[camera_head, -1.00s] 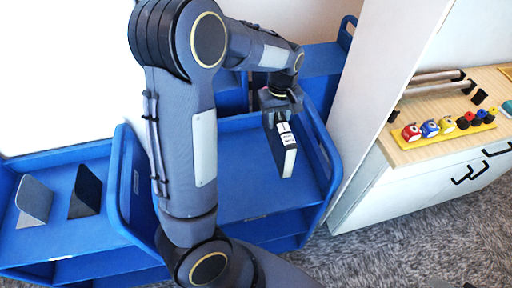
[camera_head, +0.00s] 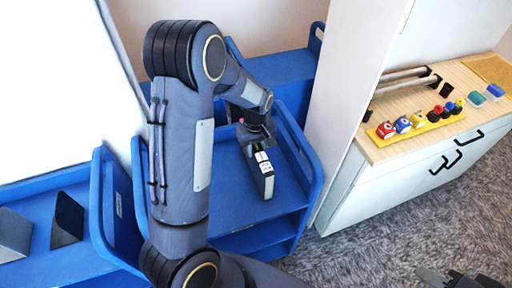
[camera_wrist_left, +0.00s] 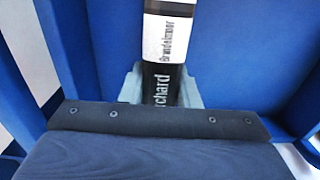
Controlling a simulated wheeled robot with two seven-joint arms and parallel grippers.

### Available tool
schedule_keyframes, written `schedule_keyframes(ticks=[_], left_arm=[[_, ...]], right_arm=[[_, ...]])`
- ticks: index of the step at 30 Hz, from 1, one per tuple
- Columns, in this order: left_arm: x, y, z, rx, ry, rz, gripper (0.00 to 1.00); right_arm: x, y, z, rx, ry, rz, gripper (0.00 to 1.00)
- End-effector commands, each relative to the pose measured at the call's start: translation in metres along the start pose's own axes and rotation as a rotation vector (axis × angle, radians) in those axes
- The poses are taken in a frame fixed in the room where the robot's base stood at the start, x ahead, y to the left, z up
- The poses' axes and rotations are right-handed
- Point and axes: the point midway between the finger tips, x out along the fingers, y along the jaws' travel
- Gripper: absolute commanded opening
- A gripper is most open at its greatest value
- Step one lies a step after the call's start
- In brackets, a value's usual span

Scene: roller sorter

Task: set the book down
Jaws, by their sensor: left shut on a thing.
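A thin dark book (camera_head: 264,176) with a white label on its spine is upright in my left gripper (camera_head: 257,143), over the top shelf of the middle blue cart (camera_head: 232,205). In the left wrist view the black spine (camera_wrist_left: 164,82), with its white label, runs between the pale fingers of the left gripper (camera_wrist_left: 160,92), which are shut on it. The book's lower edge is at or just above the shelf; I cannot tell if it touches. A dark tip of my right gripper (camera_head: 452,281) shows at the bottom right; its jaws are unclear.
A blue cart at the left holds dark and grey bookends (camera_head: 67,220). The middle cart's raised side panel (camera_head: 300,160) is just right of the book. A white cabinet with a wooden top (camera_head: 400,150) stands at the right, with small coloured items on it.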

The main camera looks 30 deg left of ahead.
Motion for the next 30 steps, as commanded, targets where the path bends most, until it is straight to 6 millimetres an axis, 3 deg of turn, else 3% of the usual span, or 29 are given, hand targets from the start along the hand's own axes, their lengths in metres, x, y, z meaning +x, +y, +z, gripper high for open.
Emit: schedule_keyframes(ticks=[2,3,7,19,30], left_arm=[[0.003,0.0,-0.001,0.0,0.001,0.001,0.0],[0.002,0.0,0.0,0.0,0.0,0.0,0.34],[0.002,0.0,0.0,0.0,0.0,0.0,0.51],[-0.007,0.001,-0.001,0.0,0.002,0.002,0.51],[-0.082,0.001,-0.001,0.0,0.005,0.005,0.51]], right_arm=[[0.003,0.001,0.001,0.0,0.0,0.0,0.34],[0.002,0.001,0.001,0.0,0.0,0.0,0.34],[0.001,0.001,0.001,0.0,0.0,0.0,0.34],[0.0,0.0,0.0,0.0,0.0,0.0,0.34],[0.004,0.002,0.002,0.0,0.0,0.0,0.34]])
